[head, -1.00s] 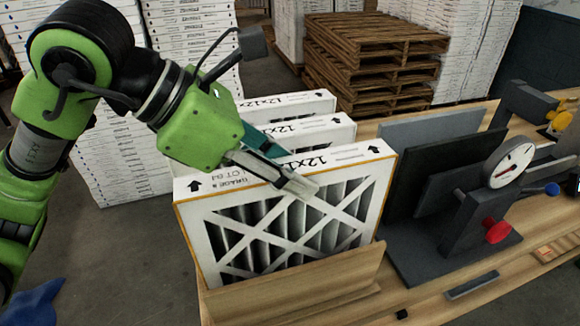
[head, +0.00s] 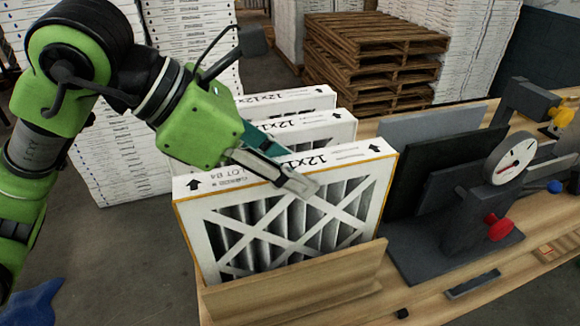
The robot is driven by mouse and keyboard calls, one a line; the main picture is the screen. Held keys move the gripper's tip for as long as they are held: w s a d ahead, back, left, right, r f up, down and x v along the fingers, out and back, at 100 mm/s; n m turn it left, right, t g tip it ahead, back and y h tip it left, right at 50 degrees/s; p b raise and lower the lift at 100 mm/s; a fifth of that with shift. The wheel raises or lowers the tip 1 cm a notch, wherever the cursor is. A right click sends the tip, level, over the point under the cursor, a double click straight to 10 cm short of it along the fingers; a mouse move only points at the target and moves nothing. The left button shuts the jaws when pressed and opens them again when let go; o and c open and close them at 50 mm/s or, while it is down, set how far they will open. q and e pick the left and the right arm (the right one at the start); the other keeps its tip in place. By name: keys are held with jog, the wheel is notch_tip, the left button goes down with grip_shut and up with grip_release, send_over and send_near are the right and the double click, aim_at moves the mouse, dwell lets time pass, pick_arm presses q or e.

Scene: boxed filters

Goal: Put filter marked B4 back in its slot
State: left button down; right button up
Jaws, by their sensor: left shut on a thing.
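The front boxed filter (head: 352,205) has a white frame and dark pleats behind a lattice. Its top edge reads "LOT B4" at the left and "12x1…" further right. It stands upright behind the low wooden lip of a rack (head: 300,290) on the bench. My left gripper (head: 292,172) is shut on this filter at the middle of its top edge, with one finger over the front face. The filter's bottom is hidden behind the lip, so I cannot tell whether it is fully seated. My right gripper is not in view.
Two more filters, a middle one (head: 340,128) and a rear one (head: 312,97), stand behind it. A grey test fixture with a dial gauge (head: 511,157) and red knob (head: 499,227) is close on the right. Pallets (head: 375,65) and stacked boxes stand behind.

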pick_arm(q)
jog(key=c, duration=1.8)
grip_release()
jog(key=shift+c, duration=0.2)
jog(key=shift+r, duration=0.1)
jog(key=shift+r+p, duration=0.8)
jog(key=shift+r, duration=0.35)
jog(key=shift+r+p, duration=1.4)
jog(key=shift+r, duration=0.9)
jog(key=o, duration=0.6)
